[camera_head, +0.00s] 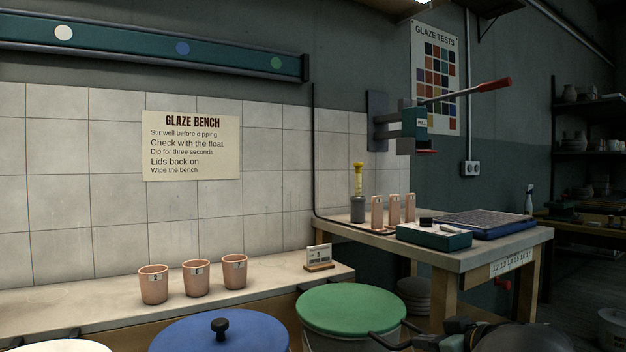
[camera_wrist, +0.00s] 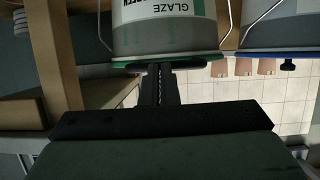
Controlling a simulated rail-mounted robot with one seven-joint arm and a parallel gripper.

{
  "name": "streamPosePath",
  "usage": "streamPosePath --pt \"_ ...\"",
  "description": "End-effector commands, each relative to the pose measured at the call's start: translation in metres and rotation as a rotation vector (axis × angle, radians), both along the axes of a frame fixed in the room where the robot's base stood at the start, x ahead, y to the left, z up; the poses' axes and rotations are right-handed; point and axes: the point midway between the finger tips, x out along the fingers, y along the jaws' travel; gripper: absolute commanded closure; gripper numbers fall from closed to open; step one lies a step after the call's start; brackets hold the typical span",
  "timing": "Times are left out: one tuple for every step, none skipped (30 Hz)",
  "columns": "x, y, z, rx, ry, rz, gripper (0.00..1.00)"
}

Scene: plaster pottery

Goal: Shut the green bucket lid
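The green bucket lid (camera_head: 350,308) lies about level on its bucket in the head view, right of the blue lid. The wrist view is upside down: the grey bucket wall (camera_wrist: 165,36) with a GLAZE label shows above the thin green rim (camera_wrist: 120,62). My gripper (camera_head: 374,337) reaches the near right edge of the lid. In the wrist view my gripper's fingers (camera_wrist: 160,88) look close together, with a dark wide shape at their tips by the rim. I cannot tell whether anything is between them or whether the lid sits fully down.
A blue lid (camera_head: 220,333) with a black knob is beside the green one. Several clay cups (camera_head: 196,278) and a small sign (camera_head: 318,258) stand on the bench behind. A side table (camera_head: 450,255) with test tiles and a tray stands to the right.

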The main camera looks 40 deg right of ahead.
Motion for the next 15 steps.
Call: streamPosePath --pt "0.0063 0.0041 -0.0174 0.018 0.028 0.014 1.0" --pt "0.0066 0.0043 -0.0177 0.018 0.028 0.015 1.0" --pt "0.007 0.0045 -0.018 0.018 0.028 0.016 1.0" --pt "0.0073 0.0046 -0.0181 0.018 0.028 0.016 1.0" --pt "0.0075 0.0047 -0.0182 0.018 0.028 0.017 1.0" --pt "0.0078 0.0049 -0.0183 0.018 0.028 0.017 1.0" --pt "0.0082 0.0051 -0.0183 0.018 0.028 0.018 1.0" --pt "0.0083 0.0052 -0.0183 0.018 0.028 0.018 1.0" --pt "0.0085 0.0052 -0.0184 0.019 0.028 0.019 1.0" --pt "0.0085 0.0053 -0.0186 0.019 0.028 0.019 1.0" --pt "0.0086 0.0053 -0.0185 0.019 0.028 0.019 1.0" --pt "0.0087 0.0054 -0.0182 0.019 0.028 0.019 1.0" --pt "0.0086 0.0055 -0.0175 0.017 0.028 0.019 1.0" --pt "0.0084 0.0055 -0.0162 0.017 0.028 0.019 1.0" --pt "0.0079 0.0057 -0.0135 0.016 0.026 0.02 1.0"
